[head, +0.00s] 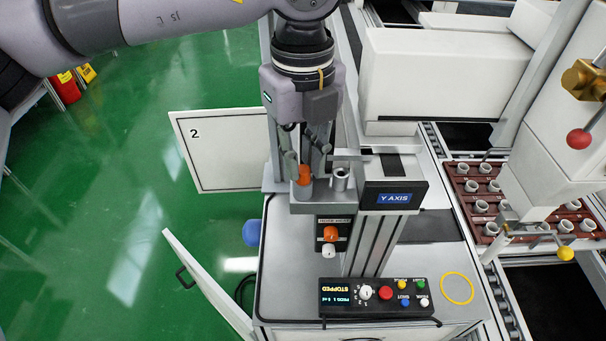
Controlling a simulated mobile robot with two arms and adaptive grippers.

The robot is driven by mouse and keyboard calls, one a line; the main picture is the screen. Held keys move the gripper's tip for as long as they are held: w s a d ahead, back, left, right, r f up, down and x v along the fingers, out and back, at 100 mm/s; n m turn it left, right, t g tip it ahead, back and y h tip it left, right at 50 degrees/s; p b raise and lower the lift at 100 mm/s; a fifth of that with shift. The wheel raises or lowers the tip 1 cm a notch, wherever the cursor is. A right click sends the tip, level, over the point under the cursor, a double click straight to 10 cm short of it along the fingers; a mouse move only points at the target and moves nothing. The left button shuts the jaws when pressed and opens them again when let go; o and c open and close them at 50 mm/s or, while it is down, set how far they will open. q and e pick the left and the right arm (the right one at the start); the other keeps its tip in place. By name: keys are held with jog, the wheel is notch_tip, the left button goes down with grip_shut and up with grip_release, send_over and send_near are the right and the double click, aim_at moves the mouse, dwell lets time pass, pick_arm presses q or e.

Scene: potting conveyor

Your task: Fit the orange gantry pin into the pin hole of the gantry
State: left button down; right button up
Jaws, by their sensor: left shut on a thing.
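The orange gantry pin (304,174) shows as a short orange piece at the top of a grey cup-like holder (301,193), left of the Y AXIS block. My left gripper (308,158) points down from above and is shut on the pin. The fingers hide part of the pin, and I cannot tell how deep its lower end sits in the holder. Just to the right stands a metal cylinder with a dark round opening (340,179), which looks like a pin hole. My right gripper is out of view.
The Y AXIS block (394,196) stands close right of the gripper. Below are a panel with orange and white knobs (329,241) and a control box reading STOPPED (376,297). A yellow ring (457,288) lies on the cabinet top. A brown tray (468,206) holds several white pots.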

aim_at(303, 169)
pick_arm(q)
jog(key=shift+r, duration=0.15)
jog(key=shift+r+p, duration=0.7)
jog(key=shift+r, duration=1.2)
jog(key=shift+r+p, duration=0.4)
jog(key=shift+r, duration=1.1)
jog(key=shift+d, duration=0.1)
jog(key=w+d+r+m+p, duration=0.1)
jog(key=d+m, duration=0.4)
jog(key=m, duration=0.7)
jog(key=shift+w+d+r, duration=0.3)
jog(key=shift+w+r, duration=0.05)
jog(key=shift+r, duration=0.4)
